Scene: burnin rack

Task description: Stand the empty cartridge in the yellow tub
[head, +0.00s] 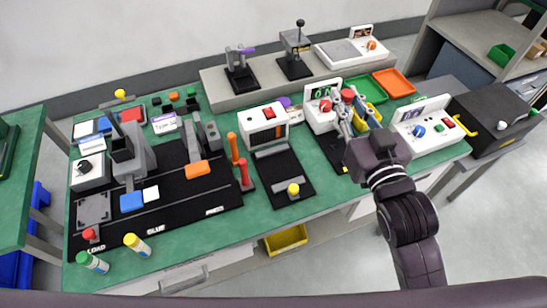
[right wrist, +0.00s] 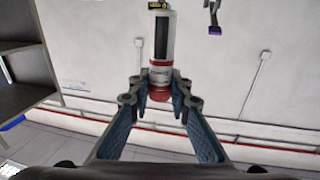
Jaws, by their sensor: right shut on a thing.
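My right gripper (head: 350,113) is over the right part of the bench, shut on a cartridge. In the right wrist view the cartridge (right wrist: 161,45) is a white tube with a dark window strip and a red end, held between the fingertips (right wrist: 160,90). The yellow tub (head: 376,114) is just behind and right of the fingers, partly hidden. Whether the cartridge is over or touching it I cannot tell. My left gripper is not in view.
A green tray (head: 351,84) and an orange tray (head: 394,83) lie behind the tub. White devices (head: 322,117) and (head: 421,113) flank the gripper. Capped cartridges (head: 137,244) and (head: 92,262) stand front left. A yellow bin (head: 286,240) sits below the bench.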

